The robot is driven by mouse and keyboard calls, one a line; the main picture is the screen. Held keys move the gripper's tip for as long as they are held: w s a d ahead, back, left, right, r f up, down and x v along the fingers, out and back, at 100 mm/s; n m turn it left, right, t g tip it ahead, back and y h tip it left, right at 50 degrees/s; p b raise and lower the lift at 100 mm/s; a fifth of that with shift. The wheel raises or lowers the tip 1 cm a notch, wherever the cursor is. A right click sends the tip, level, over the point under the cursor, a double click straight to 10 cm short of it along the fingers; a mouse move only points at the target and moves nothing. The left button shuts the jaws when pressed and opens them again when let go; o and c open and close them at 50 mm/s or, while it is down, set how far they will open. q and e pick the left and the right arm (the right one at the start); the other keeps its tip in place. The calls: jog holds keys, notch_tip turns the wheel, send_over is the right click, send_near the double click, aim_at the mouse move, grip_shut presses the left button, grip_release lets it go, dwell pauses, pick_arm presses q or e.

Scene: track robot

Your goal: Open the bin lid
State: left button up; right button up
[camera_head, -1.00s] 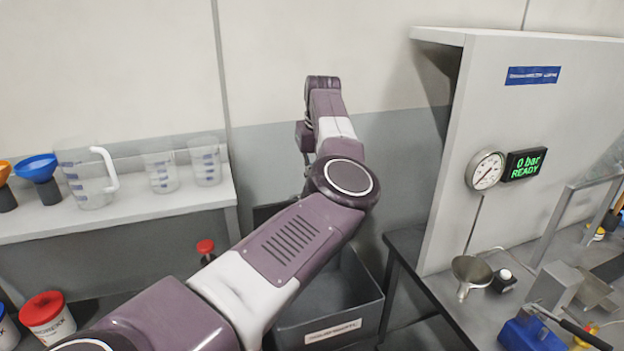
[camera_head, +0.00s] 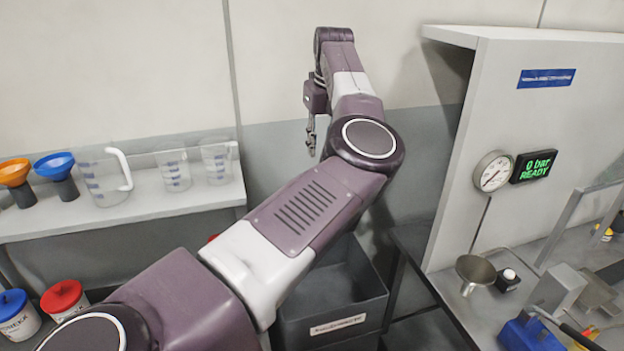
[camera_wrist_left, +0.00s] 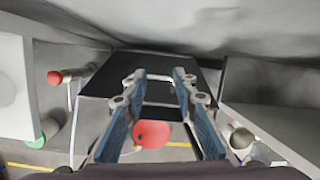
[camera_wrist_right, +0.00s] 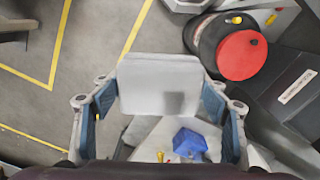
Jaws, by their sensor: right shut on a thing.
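In the head view a dark grey bin (camera_head: 352,290) with a white front label stands on the floor, its inside partly showing. My left arm hides its left side, and I cannot make out the lid there. In the left wrist view a dark panel, seemingly of the bin (camera_wrist_left: 105,78), lies beyond my left gripper (camera_wrist_left: 160,76). In the head view the left gripper (camera_head: 312,137) is raised above and behind the bin. My right gripper (camera_wrist_right: 160,90) is shut on a pale grey block (camera_wrist_right: 160,82), in its wrist view.
Left shelf holds clear jugs (camera_head: 104,178) and funnels (camera_head: 56,168); red- (camera_head: 64,296) and blue-lidded (camera_head: 14,303) jars stand below. A bench with a gauge panel (camera_head: 540,130) is on the right. A red disc (camera_wrist_right: 242,55) is near the right gripper.

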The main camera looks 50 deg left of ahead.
notch_tip(320, 180, down, 2)
jog(key=shift+f+b, duration=0.2)
jog(key=shift+b, duration=0.75)
jog(key=shift+f+b, duration=0.85)
jog(key=shift+f, duration=0.05)
pick_arm(q)
jog(key=s+d+n+b, duration=0.25)
jog(key=s+n, duration=0.25)
jog(key=n, duration=1.1)
pick_arm(e)
jog(key=r+p, duration=0.1)
jog(key=p, duration=0.2)
pick_arm(q)
jog(key=x, duration=1.1)
jog(key=shift+s+a+f+p, duration=0.2)
jog(key=shift+s+p, duration=0.1)
grip_shut()
